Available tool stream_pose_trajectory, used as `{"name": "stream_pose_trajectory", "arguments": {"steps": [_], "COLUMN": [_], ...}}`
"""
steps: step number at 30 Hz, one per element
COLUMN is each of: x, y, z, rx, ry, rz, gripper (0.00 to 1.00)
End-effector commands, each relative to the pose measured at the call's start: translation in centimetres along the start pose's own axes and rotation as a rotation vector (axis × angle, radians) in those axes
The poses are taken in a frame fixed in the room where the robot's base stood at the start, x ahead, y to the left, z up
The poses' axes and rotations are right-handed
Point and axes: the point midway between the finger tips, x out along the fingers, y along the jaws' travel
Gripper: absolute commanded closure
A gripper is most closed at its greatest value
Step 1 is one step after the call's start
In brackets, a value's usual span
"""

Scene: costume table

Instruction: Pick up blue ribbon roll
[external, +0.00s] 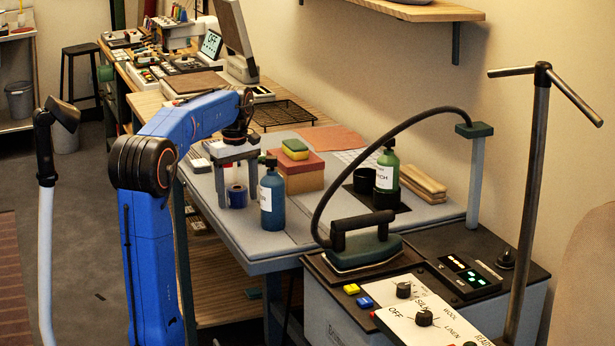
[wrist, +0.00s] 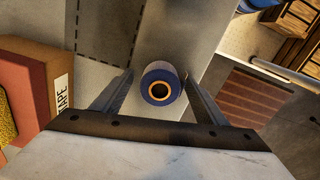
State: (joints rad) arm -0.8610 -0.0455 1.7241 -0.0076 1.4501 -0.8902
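The blue ribbon roll (external: 237,196) stands on the grey-blue table top, below my gripper (external: 237,187). In the wrist view the roll (wrist: 150,74) shows its blue side and an orange-rimmed core hole, seen from above. My gripper (wrist: 158,77) is open, pointing down, with one finger on each side of the roll. A narrow gap shows between the roll and each finger. How far the fingertips reach down beside the roll is hard to tell.
A blue bottle (external: 272,200) stands close to the right of my gripper. Behind it is a reddish box (external: 300,181) with a yellow-green sponge (external: 295,149). A green bottle (external: 387,168), an iron (external: 364,249) and its hose are further right. The table edge lies close on the left.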

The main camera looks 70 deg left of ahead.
Motion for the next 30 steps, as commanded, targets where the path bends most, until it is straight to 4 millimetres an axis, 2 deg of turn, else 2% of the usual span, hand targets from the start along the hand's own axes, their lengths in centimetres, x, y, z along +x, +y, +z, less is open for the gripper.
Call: {"name": "stream_pose_trajectory", "arguments": {"steps": [1,5,6,13,17,30], "x": [0.0,0.0,0.0,-0.1,-0.7,-8.0], "y": [0.0,0.0,0.0,0.0,0.1,0.1], "z": [0.0,0.0,0.0,0.0,0.0,-0.1], "rx": [0.000,0.000,0.000,0.000,0.000,0.000], "ry": [0.000,0.000,0.000,0.000,0.001,-0.001], "rz": [0.000,0.000,0.000,0.000,0.001,0.000], "gripper": [0.43,0.74,0.78,0.78,0.78,0.78]}}
